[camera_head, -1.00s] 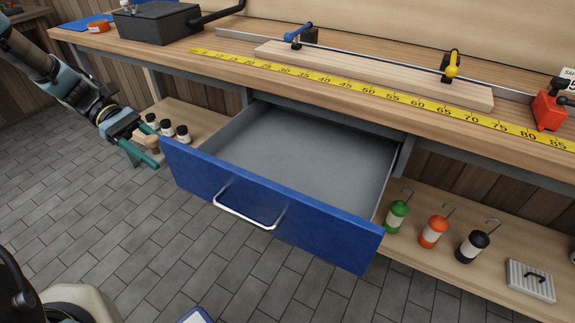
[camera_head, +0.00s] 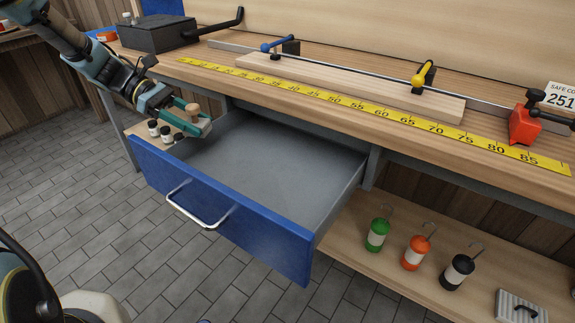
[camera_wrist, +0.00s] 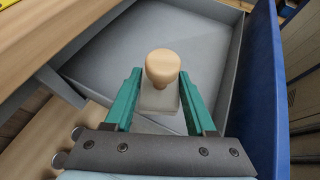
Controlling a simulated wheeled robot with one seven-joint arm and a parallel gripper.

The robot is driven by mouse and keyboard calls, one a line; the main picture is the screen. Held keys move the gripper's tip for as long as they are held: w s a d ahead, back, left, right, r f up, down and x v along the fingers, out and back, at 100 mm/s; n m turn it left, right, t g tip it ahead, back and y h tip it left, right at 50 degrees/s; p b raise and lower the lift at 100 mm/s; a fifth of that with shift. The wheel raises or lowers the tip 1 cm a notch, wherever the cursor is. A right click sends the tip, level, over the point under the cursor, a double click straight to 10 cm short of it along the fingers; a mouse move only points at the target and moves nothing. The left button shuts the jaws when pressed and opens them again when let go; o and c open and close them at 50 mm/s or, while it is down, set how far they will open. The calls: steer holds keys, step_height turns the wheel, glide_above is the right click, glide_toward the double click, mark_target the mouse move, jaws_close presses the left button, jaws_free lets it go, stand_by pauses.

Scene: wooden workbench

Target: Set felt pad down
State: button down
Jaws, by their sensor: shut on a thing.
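My gripper (camera_head: 196,120) is shut on the felt pad, a pale block with a round wooden knob (camera_head: 193,108) on top. In the wrist view the pad (camera_wrist: 160,98) sits upright between the two green fingers (camera_wrist: 160,85), with its knob upward. My gripper holds it at the left end of the open drawer (camera_head: 270,165), near the drawer's left wall. The drawer has a grey inside and a blue front (camera_head: 220,215); its visible floor is empty. The pad's underside is hidden, and I cannot tell its height above the drawer.
The workbench top above carries a yellow tape measure (camera_head: 370,112), a clamped board (camera_head: 350,88), a red clamp (camera_head: 524,124) and a dark box (camera_head: 158,34). Small jars (camera_head: 154,128) stand on the lower shelf at left; green (camera_head: 376,236), orange (camera_head: 415,254) and black (camera_head: 457,272) hooked weights stand at right.

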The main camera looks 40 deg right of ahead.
glide_above(272, 166)
steer(key=shift+b, duration=0.45)
step_height(272, 166, down, 2)
steer(key=shift+f, duration=0.25)
steer(key=shift+d+f+b, duration=0.1)
steer(key=shift+f+b, duration=0.5)
steer(key=shift+f, duration=1.7)
steer(key=shift+c, duration=1.1)
jaws_free()
steer(key=p+v, duration=0.1)
steer(key=v, duration=1.1)
steer(key=shift+r, duration=0.1)
